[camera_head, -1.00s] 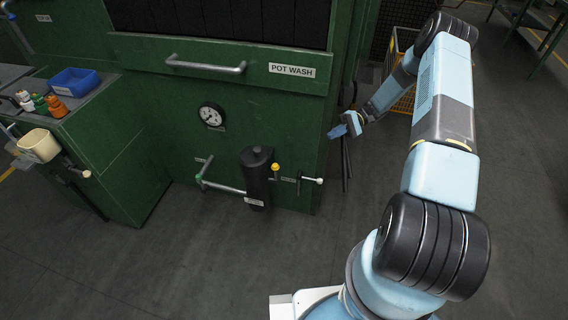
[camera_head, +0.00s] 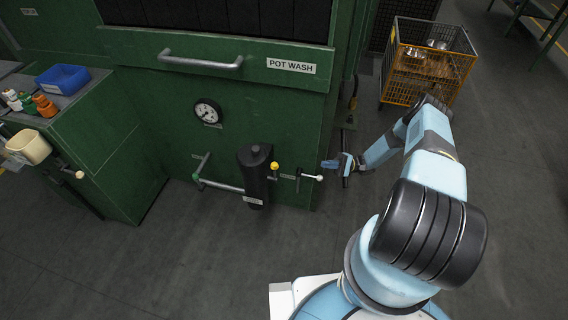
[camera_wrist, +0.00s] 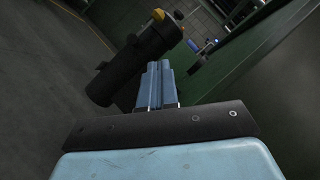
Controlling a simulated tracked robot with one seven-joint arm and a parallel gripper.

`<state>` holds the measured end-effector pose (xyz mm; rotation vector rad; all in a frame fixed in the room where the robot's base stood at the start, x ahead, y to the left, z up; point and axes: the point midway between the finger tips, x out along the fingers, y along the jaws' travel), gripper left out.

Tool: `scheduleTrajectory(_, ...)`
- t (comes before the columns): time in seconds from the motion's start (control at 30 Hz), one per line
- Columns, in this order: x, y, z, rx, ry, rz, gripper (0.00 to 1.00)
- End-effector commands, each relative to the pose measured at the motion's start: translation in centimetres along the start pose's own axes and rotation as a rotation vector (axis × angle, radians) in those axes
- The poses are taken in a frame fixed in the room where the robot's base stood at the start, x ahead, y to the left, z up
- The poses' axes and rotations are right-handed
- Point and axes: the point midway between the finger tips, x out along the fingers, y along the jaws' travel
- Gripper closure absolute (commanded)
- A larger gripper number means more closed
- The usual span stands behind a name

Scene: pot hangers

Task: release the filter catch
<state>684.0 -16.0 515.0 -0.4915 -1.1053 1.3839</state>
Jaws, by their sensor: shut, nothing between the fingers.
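A black cylindrical housing (camera_head: 255,178) stands at the lower front of the green pot wash machine, with a small label I cannot read. A yellow knob (camera_head: 274,166) sits at its right side. Right of that is a T-shaped lever with a white tip (camera_head: 319,178). I cannot tell from the labels which part is the filter catch. My gripper (camera_head: 329,164) is shut and empty, just right of and above the white tip, apparently apart from it. In the wrist view my shut fingers (camera_wrist: 158,74) point toward the black housing (camera_wrist: 135,62) and its yellow knob (camera_wrist: 158,15).
A pipe handle (camera_head: 222,187) runs left of the housing, below a round gauge (camera_head: 207,113). A long bar handle (camera_head: 201,63) is higher up. A yellow-framed wire cart (camera_head: 428,65) stands back right. Floor in front of the machine is clear.

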Motion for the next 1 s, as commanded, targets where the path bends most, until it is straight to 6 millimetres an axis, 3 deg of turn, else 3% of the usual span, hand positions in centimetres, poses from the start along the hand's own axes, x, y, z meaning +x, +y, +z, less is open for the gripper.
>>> scheduleTrajectory(0.27,0.4,0.0,-0.1,0.002,-0.004,0.003,1.00)
scheduleTrajectory(0.43,1.8,-0.1,-0.1,0.003,-0.006,0.002,1.00)
scheduleTrajectory(1.0,11.7,0.0,0.0,0.004,-0.006,0.004,1.00)
